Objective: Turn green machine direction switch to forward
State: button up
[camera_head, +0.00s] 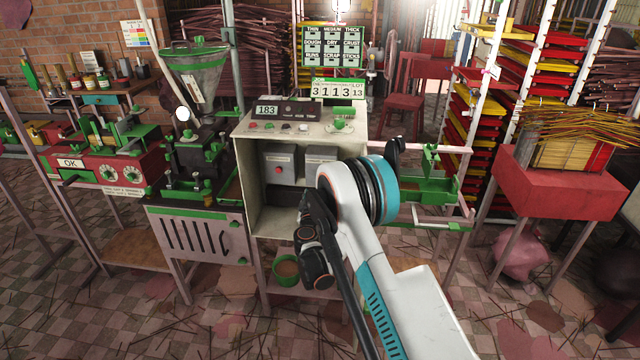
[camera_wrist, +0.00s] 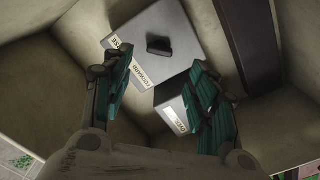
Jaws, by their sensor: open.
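The direction switch is a black knob (camera_wrist: 158,45) on a light grey box (camera_wrist: 175,30) in the wrist view. The label on the box's near edge reads FORWARD; a second label at its left is only partly legible. My gripper (camera_wrist: 160,68) is open and empty, its two teal fingers apart. The knob lies between and beyond the fingertips, and no contact shows. In the head view, a grey box (camera_head: 320,154) inside the cabinet is partly covered by my arm. My gripper's fingers are hidden there.
A second grey box (camera_wrist: 174,108) with a label sits close by the right finger. The cabinet (camera_head: 251,185) has walls around these boxes. In the head view, a box with a red button (camera_head: 278,168) stands at left. A dark bar (camera_wrist: 240,40) runs at right in the wrist view.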

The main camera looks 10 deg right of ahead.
jog(key=b+x, duration=0.1)
jog(key=x, duration=0.6)
jog(key=shift+b, duration=0.4)
jog(key=shift+w, duration=0.1)
jog(key=shift+c, duration=0.3)
jog(key=c, duration=1)
